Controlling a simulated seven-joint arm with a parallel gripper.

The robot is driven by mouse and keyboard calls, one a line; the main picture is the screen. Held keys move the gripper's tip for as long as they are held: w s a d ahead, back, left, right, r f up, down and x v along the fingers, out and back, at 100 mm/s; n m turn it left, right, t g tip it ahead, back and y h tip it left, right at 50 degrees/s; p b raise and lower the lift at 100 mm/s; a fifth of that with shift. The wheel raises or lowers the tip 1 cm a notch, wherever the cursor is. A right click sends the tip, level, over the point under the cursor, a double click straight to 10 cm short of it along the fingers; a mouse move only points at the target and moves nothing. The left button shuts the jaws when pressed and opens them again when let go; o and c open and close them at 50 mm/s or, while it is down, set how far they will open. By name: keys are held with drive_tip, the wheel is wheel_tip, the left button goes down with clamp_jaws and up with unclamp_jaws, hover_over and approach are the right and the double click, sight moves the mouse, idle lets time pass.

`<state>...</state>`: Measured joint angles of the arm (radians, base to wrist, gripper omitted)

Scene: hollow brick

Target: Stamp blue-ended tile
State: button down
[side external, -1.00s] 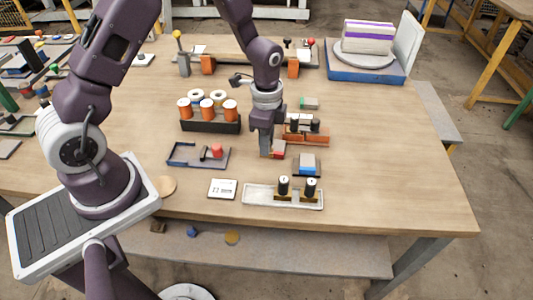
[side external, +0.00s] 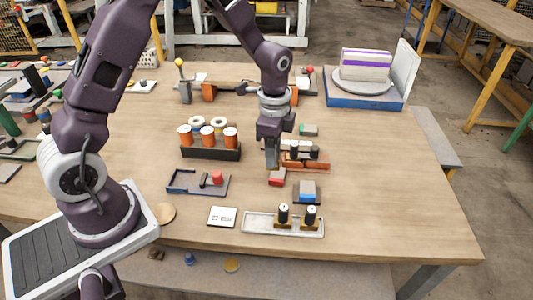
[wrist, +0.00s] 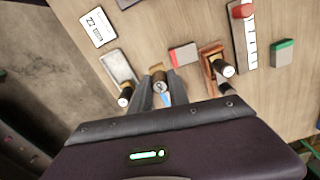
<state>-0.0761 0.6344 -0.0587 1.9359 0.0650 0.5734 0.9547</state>
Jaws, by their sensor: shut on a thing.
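The blue-ended tile (side external: 307,190) is grey with a blue end and lies on a dark pad, right of my gripper in the side view. In the wrist view only a bit of its blue (wrist: 166,98) shows between my fingers. My gripper (side external: 271,166) points down beside the red-ended tile, left of the orange rack. It is shut on a small tan stamp-like piece with a round top (wrist: 158,86). Its underside is hidden. Two black-handled stamps stand in the pale tray (side external: 256,224); one stamp (wrist: 125,97) shows in the wrist view.
The grey and red tile (side external: 277,177) lies close to my gripper. The orange rack (side external: 312,163) holds two black-handled pieces. A green-ended tile (side external: 308,130), a dark rack of orange cylinders (side external: 210,153) and a white card (side external: 222,216) are nearby.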

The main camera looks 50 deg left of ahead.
drive_tip(key=w+d, duration=0.6)
drive_tip(key=w, duration=0.1)
drive_tip(key=shift+d+f, duration=0.15)
drive_tip(key=shift+f, duration=1.35)
drive_tip(key=shift+d+f, duration=0.1)
drive_tip(key=shift+f, duration=1.35)
drive_tip(key=shift+s+f, duration=0.1)
drive_tip(key=shift+f, duration=0.45)
wheel_tip(320, 180, up, 7)
